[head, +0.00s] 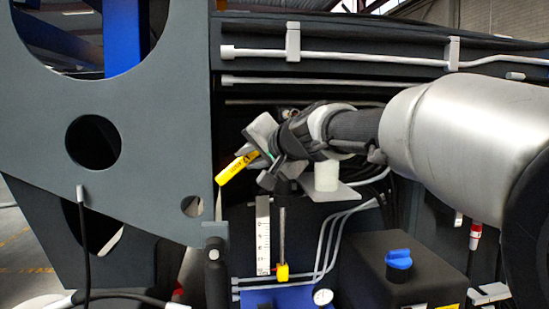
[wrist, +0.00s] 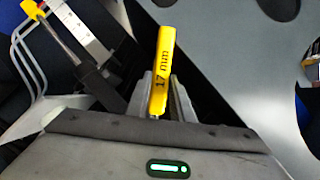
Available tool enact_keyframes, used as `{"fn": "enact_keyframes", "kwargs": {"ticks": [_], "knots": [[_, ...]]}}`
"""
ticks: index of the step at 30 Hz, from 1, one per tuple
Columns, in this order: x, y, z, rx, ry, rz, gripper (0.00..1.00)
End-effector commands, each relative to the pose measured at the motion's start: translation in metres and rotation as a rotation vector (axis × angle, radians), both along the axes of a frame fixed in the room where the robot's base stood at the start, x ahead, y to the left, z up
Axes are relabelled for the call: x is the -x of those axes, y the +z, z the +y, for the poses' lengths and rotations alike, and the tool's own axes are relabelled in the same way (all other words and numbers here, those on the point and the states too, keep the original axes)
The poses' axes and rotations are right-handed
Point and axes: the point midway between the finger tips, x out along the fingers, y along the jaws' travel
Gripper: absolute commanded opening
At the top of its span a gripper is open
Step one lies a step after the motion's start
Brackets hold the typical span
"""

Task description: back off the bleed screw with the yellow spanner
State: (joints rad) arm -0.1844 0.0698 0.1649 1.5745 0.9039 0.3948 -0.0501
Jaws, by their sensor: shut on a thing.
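The yellow spanner (head: 237,168), marked 17 mm in the wrist view (wrist: 163,62), is in my gripper (head: 261,146). The two fingers show on either side of it in the wrist view (wrist: 160,98), shut on it. The spanner's yellow part sticks out beyond the fingertips, pointing down and left in the head view, near the edge of the grey plate.
A large grey plate with round holes (head: 165,85) stands left of my gripper. Below hang a white scale (head: 263,235) and a thin rod with a yellow end (head: 282,272). A black box with a blue knob (head: 398,259) is lower right. Pipes (head: 370,58) run above.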

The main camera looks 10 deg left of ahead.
Motion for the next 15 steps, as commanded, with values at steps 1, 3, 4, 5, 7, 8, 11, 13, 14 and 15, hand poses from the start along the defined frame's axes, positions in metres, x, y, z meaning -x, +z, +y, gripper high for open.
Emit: {"fn": "enact_keyframes", "kwargs": {"ticks": [1, 3, 4, 5, 7, 8, 11, 13, 14, 15], "knots": [[0.0, 0.001, 0.0, -0.001, 0.0, -0.001, 0.0], [0.0, 0.0, 0.0, -0.001, 0.001, -0.002, 0.0], [0.0, 0.0, 0.0, 0.0, 0.002, -0.002, 0.0], [0.001, -0.001, 0.0, 0.0, 0.003, -0.003, 0.0], [0.002, -0.004, 0.001, 0.002, 0.007, -0.006, 0.0], [0.003, -0.005, 0.001, 0.003, 0.011, -0.008, 0.0], [-0.008, 0.001, 0.004, 0.004, 0.01, -0.005, 0.0], [-0.016, 0.001, 0.007, 0.004, 0.01, -0.005, 0.0], [-0.02, 0.001, 0.008, 0.004, 0.01, -0.005, 0.0], [-0.024, 0.0, 0.009, 0.004, 0.011, -0.005, 0.0]]}}
